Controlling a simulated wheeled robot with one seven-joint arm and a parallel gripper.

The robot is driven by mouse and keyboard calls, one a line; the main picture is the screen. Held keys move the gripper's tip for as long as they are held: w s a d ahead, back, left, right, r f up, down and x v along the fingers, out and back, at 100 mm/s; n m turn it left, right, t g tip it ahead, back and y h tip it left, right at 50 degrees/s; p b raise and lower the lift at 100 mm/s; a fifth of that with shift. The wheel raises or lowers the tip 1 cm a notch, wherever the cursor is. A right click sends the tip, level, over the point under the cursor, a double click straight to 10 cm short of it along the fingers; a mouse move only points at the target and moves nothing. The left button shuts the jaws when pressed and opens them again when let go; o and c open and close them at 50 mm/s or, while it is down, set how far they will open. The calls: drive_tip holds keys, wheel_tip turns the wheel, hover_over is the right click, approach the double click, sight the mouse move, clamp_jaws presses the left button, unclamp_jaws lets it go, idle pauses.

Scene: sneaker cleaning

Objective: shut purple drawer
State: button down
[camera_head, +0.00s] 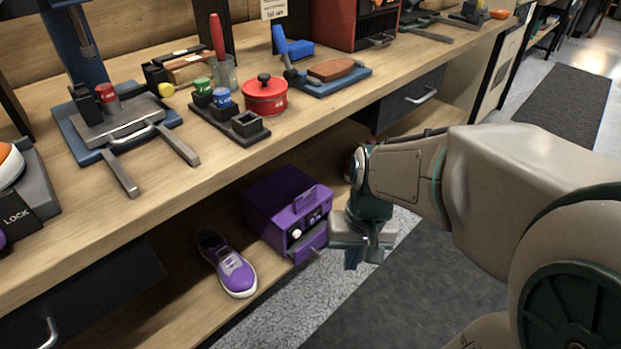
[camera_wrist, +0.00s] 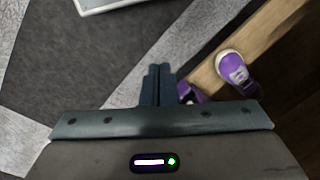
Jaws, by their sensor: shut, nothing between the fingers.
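The purple box (camera_head: 278,207) stands on the lower wooden shelf in the head view, with a handle on top and a white knob on its front. Its purple drawer (camera_head: 308,246) is at the bottom of the front and sticks out a little. A small part of the purple box also shows beside the fingers in the wrist view (camera_wrist: 187,92). My gripper (camera_head: 353,258) points down just right of and in front of the drawer, over the floor. Its fingers are together and empty in the wrist view (camera_wrist: 158,85). I cannot tell whether it touches the drawer.
A purple sneaker (camera_head: 233,268) lies on the shelf left of the box. The workbench top (camera_head: 200,150) overhangs the shelf and holds a red pot (camera_head: 265,95) and several tools. A dark bench drawer (camera_head: 400,105) is above right. The grey floor (camera_head: 350,310) in front is clear.

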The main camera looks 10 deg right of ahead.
drive_tip(key=w+d+f+m+y, duration=0.2)
drive_tip(key=w+f+m+y, duration=0.95)
drive_tip(key=f, duration=0.35)
drive_tip(key=w+d+f+m+t+h+b, duration=0.1)
drive_tip(key=w+d+f+m+t, duration=0.2)
drive_tip(key=d+f+m+t, duration=0.4)
drive_tip(key=w+d+f+m+t+h+b, duration=0.1)
drive_tip(key=w+d+f+m+t, duration=0.35)
drive_tip(key=f+m+t, duration=0.4)
drive_tip(key=b+x, duration=0.4)
drive_tip(key=x, duration=0.8)
drive_tip(key=shift+w+a+g, duration=0.3)
drive_tip(key=shift+g, duration=0.05)
